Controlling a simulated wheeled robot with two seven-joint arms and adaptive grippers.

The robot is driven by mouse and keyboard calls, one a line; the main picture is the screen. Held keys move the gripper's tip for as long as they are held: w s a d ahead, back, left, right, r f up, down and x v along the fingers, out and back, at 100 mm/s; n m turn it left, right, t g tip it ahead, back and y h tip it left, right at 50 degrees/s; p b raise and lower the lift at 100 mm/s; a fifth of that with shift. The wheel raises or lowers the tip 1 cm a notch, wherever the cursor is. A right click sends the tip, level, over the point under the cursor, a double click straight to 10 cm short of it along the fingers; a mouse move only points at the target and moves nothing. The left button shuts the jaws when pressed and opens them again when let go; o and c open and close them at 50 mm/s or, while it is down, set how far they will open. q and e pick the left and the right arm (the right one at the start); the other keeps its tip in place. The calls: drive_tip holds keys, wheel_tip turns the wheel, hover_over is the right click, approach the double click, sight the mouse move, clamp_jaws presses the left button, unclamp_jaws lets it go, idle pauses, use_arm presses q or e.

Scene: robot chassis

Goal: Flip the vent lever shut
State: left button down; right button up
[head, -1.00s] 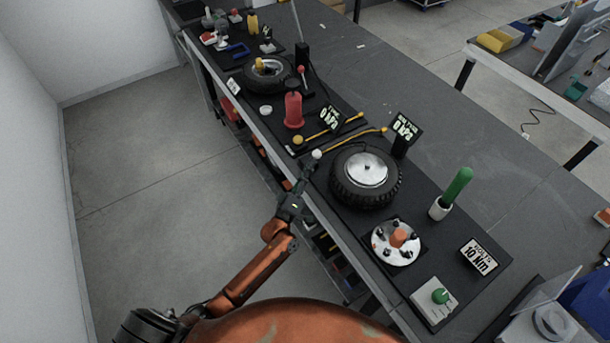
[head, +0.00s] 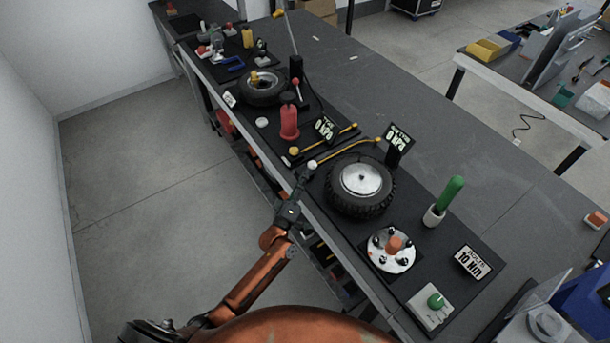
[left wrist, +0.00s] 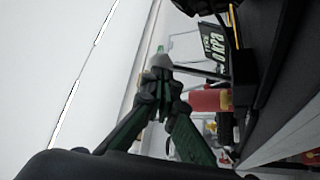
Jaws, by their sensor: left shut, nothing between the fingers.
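Which part is the vent lever is not certain. A thin yellow rod (head: 345,151) with a white ball end (head: 312,165) lies across the bench edge beside the large tyre (head: 361,187). A small red-knobbed lever (head: 296,83) stands farther back by a black post. My left gripper (head: 302,183) is at the bench's front edge, just below the white ball. In the left wrist view, its fingertips (left wrist: 160,70) are together and empty, close to a pale rounded end; whether they touch it I cannot tell. My right gripper is not in view.
A red cylinder (head: 289,122), a second yellow rod (head: 330,140) and black kPa displays (head: 397,138) stand near the gripper. A hub plate (head: 390,250) and green-handled tool (head: 444,201) are nearer right. Floor left of the bench (head: 150,190) is clear.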

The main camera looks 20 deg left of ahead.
use_arm(q)
drive_tip(key=w+a+r+n+g+y+p, duration=0.2)
drive_tip(key=n+p, duration=0.7)
drive_tip(key=p, duration=1)
drive_tip(key=w+a+g, duration=0.2)
drive_tip(key=a+g, duration=0.1)
drive_tip(key=a, duration=0.1)
drive_tip(key=shift+w, duration=0.3)
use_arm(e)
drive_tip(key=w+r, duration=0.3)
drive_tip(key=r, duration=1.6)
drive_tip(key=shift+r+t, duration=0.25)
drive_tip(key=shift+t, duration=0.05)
use_arm(q)
drive_tip(key=s+r+p, duration=0.1)
drive_tip(key=s, duration=1.2)
drive_tip(key=shift+s+a+r, duration=0.3)
drive_tip(key=shift+s+a, duration=0.05)
drive_tip(key=shift+a, duration=0.1)
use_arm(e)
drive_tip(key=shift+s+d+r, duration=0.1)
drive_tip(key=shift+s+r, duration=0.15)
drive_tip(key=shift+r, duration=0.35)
